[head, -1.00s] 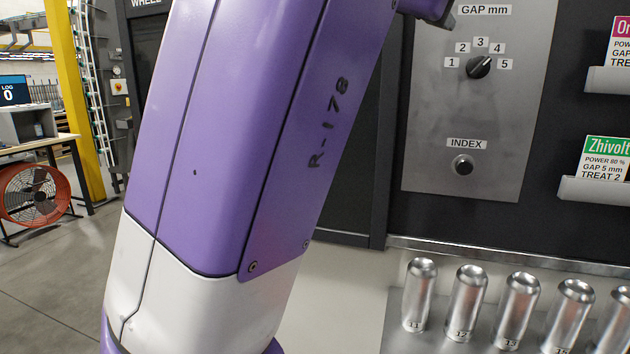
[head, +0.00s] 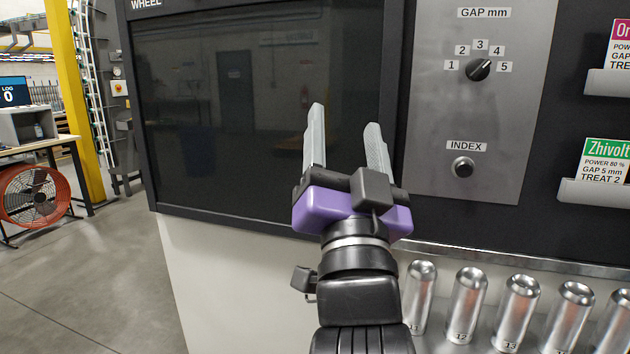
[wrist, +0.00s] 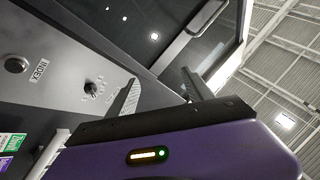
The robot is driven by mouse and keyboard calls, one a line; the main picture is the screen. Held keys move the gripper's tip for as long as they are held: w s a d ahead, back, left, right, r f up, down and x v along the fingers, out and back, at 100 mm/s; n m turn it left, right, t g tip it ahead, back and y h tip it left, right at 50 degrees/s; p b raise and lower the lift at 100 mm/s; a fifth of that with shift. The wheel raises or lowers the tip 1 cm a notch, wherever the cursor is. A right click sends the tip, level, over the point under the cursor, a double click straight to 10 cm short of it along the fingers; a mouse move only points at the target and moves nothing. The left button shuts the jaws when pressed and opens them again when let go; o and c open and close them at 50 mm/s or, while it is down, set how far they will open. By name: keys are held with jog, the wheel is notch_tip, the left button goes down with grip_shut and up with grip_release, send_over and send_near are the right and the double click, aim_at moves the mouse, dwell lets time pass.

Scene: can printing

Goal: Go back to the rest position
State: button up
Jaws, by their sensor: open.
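My gripper (head: 345,145) is open and empty. In the head view it points up in front of the dark window of the machine, with its two pale fingers spread apart. It is left of the grey control panel (head: 430,120) and apart from the cans. In the wrist view my gripper (wrist: 160,88) shows two dark fingers with nothing between them. The machine front and the ceiling lie beyond them.
The panel carries a GAP mm knob (head: 478,69) and an INDEX button (head: 463,167). Several numbered silver cans (head: 467,303) stand on a shelf at lower right. Card holders (head: 600,191) stick out at right. An orange fan (head: 33,192) stands at left, with open floor between.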

jog(key=s+d+f+n+g+y, duration=0.25)
jog(key=s+f+n, duration=0.3)
jog(key=f, duration=0.65)
jog(key=s+d+f+n+g+y, duration=0.1)
jog(key=s+d+f+n+y, duration=0.4)
jog(key=f, duration=0.7)
jog(key=s+d+f+m+g+h, duration=0.2)
jog(key=s+f, duration=0.4)
jog(key=s, duration=0.3)
jog(key=s+d+f+m+g+h, duration=0.1)
jog(key=s+d+f+g+h, duration=0.1)
jog(key=s+f, duration=0.5)
jog(key=s+d+f+m+g+h, duration=0.2)
jog(key=s+f, duration=0.4)
jog(key=s, duration=0.6)
jog(key=d+g+h, duration=0.1)
jog(key=d, duration=0.1)
jog(key=shift+s+d+f+m+p, duration=0.2)
jog(key=shift+s+d+m+p, duration=0.1)
jog(key=shift+s+m+p, duration=0.1)
jog(key=shift+d+h, duration=0.1)
jog(key=shift+h, duration=0.15)
jog(key=shift+c, duration=0.4)
